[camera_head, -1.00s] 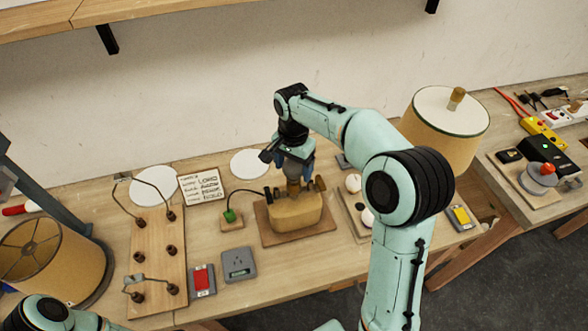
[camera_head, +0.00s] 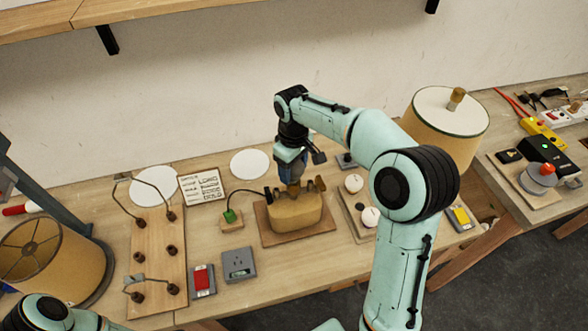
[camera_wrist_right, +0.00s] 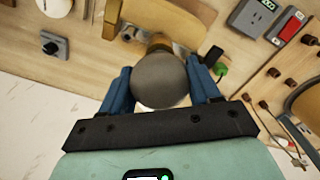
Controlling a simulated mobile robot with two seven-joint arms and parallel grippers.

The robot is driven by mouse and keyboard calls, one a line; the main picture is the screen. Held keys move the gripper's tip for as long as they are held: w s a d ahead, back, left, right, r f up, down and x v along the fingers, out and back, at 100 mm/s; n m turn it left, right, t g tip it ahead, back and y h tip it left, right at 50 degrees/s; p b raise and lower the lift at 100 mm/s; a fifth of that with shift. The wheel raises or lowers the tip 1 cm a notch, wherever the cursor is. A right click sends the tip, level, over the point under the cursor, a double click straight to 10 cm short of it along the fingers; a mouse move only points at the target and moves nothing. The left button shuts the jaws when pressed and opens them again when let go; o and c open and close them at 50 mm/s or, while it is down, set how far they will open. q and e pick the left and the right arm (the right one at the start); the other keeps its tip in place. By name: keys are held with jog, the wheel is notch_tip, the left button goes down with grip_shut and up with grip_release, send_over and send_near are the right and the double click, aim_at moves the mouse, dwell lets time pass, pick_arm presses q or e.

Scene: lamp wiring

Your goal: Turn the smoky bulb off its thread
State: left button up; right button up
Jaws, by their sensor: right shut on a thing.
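The smoky grey bulb (camera_wrist_right: 161,80) sits between the two blue fingers of my right gripper (camera_wrist_right: 162,88) in the right wrist view, and the gripper is shut on it. Its brass neck (camera_wrist_right: 158,42) points at the wooden lamp base (camera_wrist_right: 165,18). In the head view my right gripper (camera_head: 291,172) comes down from above over the lamp base (camera_head: 296,214), and its fingers hide most of the bulb. I cannot tell how far the bulb sits in its socket. My left gripper is not in view; only part of my left arm shows at the bottom left.
Left of the lamp base are a small green-topped block (camera_head: 231,218), a grey outlet box (camera_head: 239,264), a red switch (camera_head: 202,279) and a pegged board (camera_head: 147,240). White bulbs (camera_head: 370,217) stand on a board to the right. A shaded lamp (camera_head: 445,125) stands behind my right arm.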

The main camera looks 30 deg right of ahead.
jog(key=n, duration=0.6)
jog(key=shift+r, duration=0.15)
jog(key=n, duration=0.3)
jog(key=shift+r, duration=0.65)
jog(key=shift+r, duration=2.4)
